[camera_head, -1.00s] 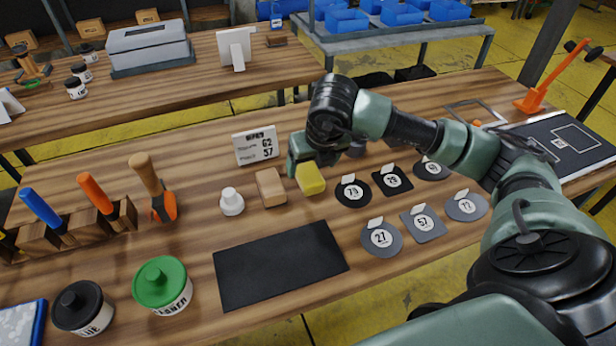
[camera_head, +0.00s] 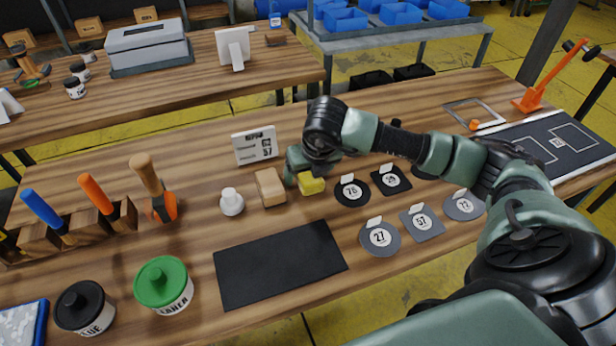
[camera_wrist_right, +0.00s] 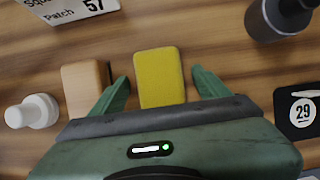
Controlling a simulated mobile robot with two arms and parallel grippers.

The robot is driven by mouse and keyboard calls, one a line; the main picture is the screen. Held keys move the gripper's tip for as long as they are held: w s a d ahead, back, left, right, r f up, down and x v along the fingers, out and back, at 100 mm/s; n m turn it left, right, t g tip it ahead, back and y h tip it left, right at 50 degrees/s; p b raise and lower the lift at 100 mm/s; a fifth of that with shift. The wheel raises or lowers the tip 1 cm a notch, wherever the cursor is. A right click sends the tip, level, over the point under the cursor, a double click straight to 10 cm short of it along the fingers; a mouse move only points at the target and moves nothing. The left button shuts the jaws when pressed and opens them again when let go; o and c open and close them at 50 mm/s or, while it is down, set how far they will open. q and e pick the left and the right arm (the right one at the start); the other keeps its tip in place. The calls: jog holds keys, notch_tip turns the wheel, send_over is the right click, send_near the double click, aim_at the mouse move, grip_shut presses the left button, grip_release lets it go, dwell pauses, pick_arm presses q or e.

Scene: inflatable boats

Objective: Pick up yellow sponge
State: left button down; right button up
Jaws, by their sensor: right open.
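The yellow sponge (camera_head: 311,186) lies on the wooden workbench, just right of a light wooden block (camera_head: 270,187). My right gripper (camera_head: 305,178) is low over the sponge and hides its far part in the head view. In the right wrist view the sponge (camera_wrist_right: 160,78) lies between the two green fingers of the right gripper (camera_wrist_right: 158,88). The fingers are open, with a gap on each side of the sponge. The left finger is close to the wooden block (camera_wrist_right: 86,88). My left gripper is not in view.
A white knob-shaped piece (camera_head: 231,202) stands left of the block, and a white sign (camera_head: 255,146) behind it. Numbered dark patches (camera_head: 352,190) lie to the right. A black mat (camera_head: 280,264) lies in front. A dark cylinder (camera_wrist_right: 284,14) stands beyond the right finger.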

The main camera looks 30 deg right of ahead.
jog(key=shift+f, duration=0.1)
jog(key=shift+c, duration=0.3)
jog(key=c, duration=1.4)
jog(key=shift+o, duration=0.2)
notch_tip(320, 180, up, 20)
